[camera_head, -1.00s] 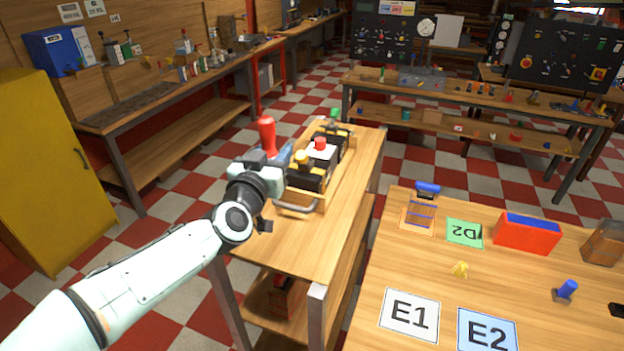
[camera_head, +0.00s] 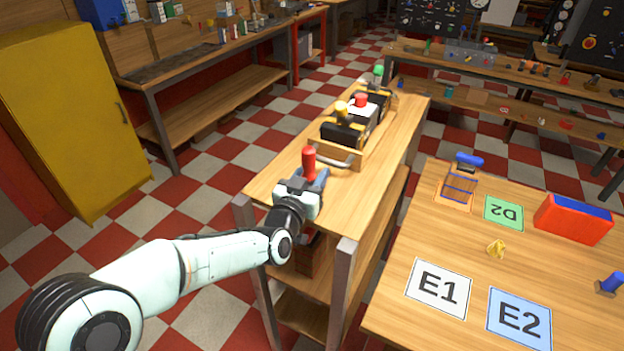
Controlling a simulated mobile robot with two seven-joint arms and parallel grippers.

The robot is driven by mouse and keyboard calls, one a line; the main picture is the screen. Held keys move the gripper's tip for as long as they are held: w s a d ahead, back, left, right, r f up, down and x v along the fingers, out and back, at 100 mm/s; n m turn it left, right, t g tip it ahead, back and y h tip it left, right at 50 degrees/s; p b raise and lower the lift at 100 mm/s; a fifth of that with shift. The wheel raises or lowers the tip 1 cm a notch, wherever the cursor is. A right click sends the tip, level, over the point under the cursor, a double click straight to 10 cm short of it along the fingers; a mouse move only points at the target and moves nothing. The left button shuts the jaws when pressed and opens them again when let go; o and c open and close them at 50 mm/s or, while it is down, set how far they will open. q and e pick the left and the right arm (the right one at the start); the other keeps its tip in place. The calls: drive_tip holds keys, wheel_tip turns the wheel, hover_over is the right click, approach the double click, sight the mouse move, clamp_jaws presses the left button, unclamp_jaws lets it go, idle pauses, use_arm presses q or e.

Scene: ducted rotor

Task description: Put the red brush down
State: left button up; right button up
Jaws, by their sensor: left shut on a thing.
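The red brush (camera_head: 309,161) shows as an upright red handle with a rounded top. My left gripper (camera_head: 303,187) is shut on it low down, over the near part of the narrow wooden bench (camera_head: 370,193). The brush's lower end is hidden by the gripper, so I cannot tell whether it touches the bench top. A blue-grey piece (camera_head: 318,178) shows just beside the gripper. My right gripper is not in view.
A wooden tray (camera_head: 345,158) with several bottles with yellow, red and green tops stands farther back on the same bench. Bench top is bare in front of it. A table with E1 (camera_head: 439,288) and E2 (camera_head: 519,317) cards stands to the right.

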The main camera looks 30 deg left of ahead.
use_arm(q)
drive_tip(key=shift+f, duration=0.35)
drive_tip(key=shift+f, duration=0.1)
drive_tip(key=o, duration=1.1)
